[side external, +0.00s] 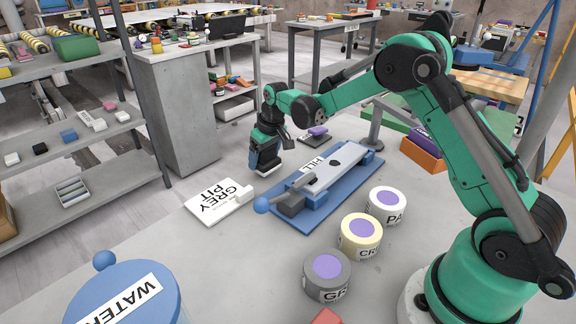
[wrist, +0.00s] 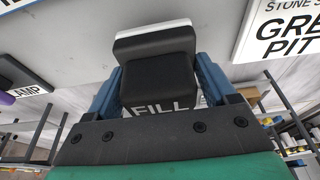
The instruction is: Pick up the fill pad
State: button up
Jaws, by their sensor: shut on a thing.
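The fill pad (wrist: 157,82) is a dark block with a pale base strip and the word FILL on it. My gripper (wrist: 158,68) is shut on it, with a blue finger on either side. In the side external view my gripper (side external: 265,150) points down left of the blue board, and the pad's pale base (side external: 268,169) shows just under the fingers. The pad looks close to the table top; I cannot tell whether it touches it.
The GREY PIT sign (side external: 220,203) lies front left of my gripper. A blue board (side external: 285,217) carries a grey slab with a handled tool. A small purple-topped item (side external: 317,131) is behind. Several purple-topped pots (side external: 360,236) and a WATER container (side external: 125,295) stand in front.

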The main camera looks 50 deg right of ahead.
notch_tip(320, 180, up, 19)
jog(key=shift+f, duration=0.1)
jog(key=o, duration=0.8)
jog(key=c, duration=0.6)
jog(key=shift+o, duration=0.2)
